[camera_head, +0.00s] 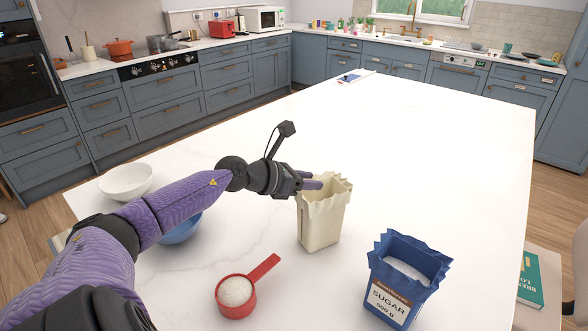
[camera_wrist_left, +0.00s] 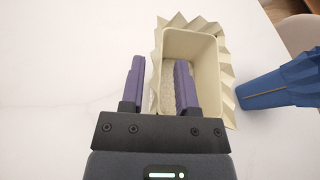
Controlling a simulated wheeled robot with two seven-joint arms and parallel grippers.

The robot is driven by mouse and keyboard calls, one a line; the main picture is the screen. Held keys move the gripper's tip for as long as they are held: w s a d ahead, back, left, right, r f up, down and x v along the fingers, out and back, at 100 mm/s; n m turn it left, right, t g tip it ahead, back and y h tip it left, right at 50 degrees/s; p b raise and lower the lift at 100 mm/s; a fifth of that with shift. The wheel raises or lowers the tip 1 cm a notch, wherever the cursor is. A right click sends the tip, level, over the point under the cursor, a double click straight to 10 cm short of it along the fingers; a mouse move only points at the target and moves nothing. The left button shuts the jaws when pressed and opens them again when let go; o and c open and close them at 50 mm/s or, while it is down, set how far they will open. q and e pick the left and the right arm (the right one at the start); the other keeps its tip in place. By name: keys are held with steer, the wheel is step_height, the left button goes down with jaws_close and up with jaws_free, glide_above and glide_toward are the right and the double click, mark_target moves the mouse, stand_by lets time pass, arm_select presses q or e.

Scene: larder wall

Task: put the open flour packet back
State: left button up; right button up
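The open flour packet (camera_head: 319,225) is cream with a jagged top edge and stands upright on the white island, with no label visible. In the left wrist view its open mouth (camera_wrist_left: 226,80) shows pale flour inside. My left gripper (camera_head: 312,182) is at the packet's top, at its left side. In the left wrist view my left gripper (camera_wrist_left: 159,85) has its two purple fingers apart. One finger is outside the packet's left wall and the other is over or inside the mouth, with the wall between them. My right gripper is not in view.
A blue sugar packet (camera_head: 389,299) stands open to the right. A red measuring cup (camera_head: 237,291) with white contents lies in front. A white bowl (camera_head: 126,181) and a blue bowl (camera_head: 181,231), partly behind my arm, are at left. The island's far part is mostly clear.

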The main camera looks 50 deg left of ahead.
arm_select(q)
steer(key=p+v, duration=0.5)
steer(key=v, duration=0.7)
steer(key=shift+f, duration=0.1)
